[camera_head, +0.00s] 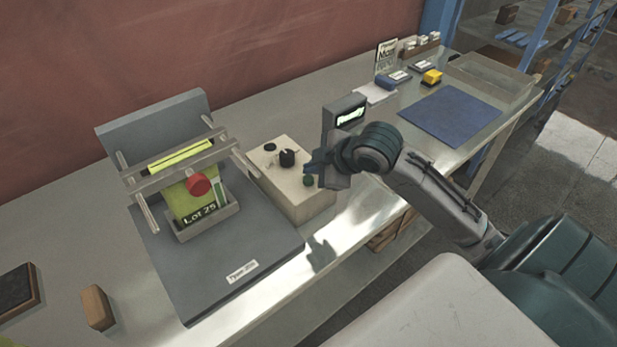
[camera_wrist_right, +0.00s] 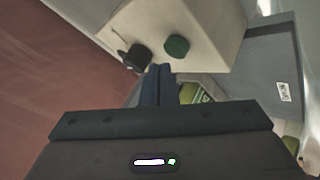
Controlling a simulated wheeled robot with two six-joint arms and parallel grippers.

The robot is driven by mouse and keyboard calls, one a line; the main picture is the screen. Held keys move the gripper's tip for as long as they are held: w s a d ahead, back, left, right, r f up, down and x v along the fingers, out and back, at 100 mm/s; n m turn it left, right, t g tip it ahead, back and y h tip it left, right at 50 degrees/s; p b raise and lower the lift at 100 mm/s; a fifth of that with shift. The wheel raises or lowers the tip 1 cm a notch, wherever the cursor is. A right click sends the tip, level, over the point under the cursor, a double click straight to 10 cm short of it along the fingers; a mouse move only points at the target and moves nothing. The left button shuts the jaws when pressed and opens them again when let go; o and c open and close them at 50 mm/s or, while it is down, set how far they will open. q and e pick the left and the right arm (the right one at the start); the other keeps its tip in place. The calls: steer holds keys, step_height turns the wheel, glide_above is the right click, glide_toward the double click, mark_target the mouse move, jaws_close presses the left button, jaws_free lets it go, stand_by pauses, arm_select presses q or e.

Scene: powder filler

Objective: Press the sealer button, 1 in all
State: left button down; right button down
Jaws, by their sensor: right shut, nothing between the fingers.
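Contact cannot be told. My left gripper is out of view.
A blue mat (camera_head: 449,114), a yellow block (camera_head: 432,77) and several small items lie at the bench's far end. A wooden block (camera_head: 97,307) and a dark framed piece (camera_head: 17,291) are at the near left. A small display (camera_head: 350,116) shows on my right wrist.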

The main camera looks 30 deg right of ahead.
mark_target(313, 181)
steer(key=shift+f, duration=0.1)
steer(key=shift+f, duration=0.3)
steer(key=shift+f+b, duration=0.3)
steer(key=shift+f, duration=0.2)
stand_by(0.9)
steer(key=shift+r, duration=0.1)
stand_by(0.4)
steer(key=shift+r+p, duration=0.8)
steer(key=shift+p, duration=0.25)
step_height(313, 181, up, 5)
steer(key=p, duration=0.5)
steer(key=shift+r, duration=0.1)
